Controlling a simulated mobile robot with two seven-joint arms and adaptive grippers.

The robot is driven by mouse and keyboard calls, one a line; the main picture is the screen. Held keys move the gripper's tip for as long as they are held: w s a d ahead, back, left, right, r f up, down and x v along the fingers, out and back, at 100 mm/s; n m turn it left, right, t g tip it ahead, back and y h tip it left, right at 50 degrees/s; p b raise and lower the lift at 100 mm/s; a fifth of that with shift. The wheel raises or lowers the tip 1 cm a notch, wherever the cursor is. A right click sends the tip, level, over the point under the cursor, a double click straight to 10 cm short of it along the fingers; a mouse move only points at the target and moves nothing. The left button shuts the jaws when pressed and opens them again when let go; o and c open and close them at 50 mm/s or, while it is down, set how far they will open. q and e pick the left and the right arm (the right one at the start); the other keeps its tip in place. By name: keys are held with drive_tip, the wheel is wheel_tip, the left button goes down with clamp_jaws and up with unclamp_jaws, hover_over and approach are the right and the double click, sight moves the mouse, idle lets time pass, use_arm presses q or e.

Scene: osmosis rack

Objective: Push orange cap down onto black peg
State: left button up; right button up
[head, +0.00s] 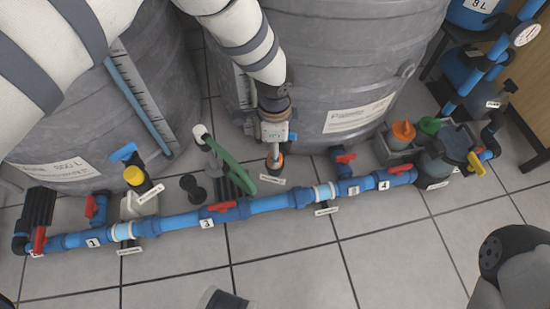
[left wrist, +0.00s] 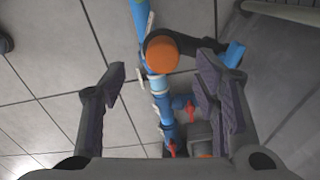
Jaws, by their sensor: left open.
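The black peg under the cap is mostly hidden, so I cannot tell how far down the cap sits.
A blue pipe (head: 265,203) with red valve handles runs across the tiled floor. Grey tanks (head: 330,50) stand behind. A grey tray (head: 385,150) holds another orange cap (head: 403,131) and a green cap (head: 430,125). A green handle (head: 228,163) rises left of my gripper.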

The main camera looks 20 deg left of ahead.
use_arm(q)
drive_tip(key=shift+f, duration=0.1)
wheel_tip(320, 180, down, 5)
drive_tip(key=shift+w+a+f+b, duration=0.1)
drive_tip(key=shift+w+f+b, duration=0.05)
drive_tip(key=shift+b, duration=1.05)
use_arm(e)
drive_tip(key=shift+x, duration=0.9)
drive_tip(key=shift+f, duration=0.1)
use_arm(q)
drive_tip(key=c, duration=0.9)
use_arm(e)
drive_tip(key=shift+w, duration=0.1)
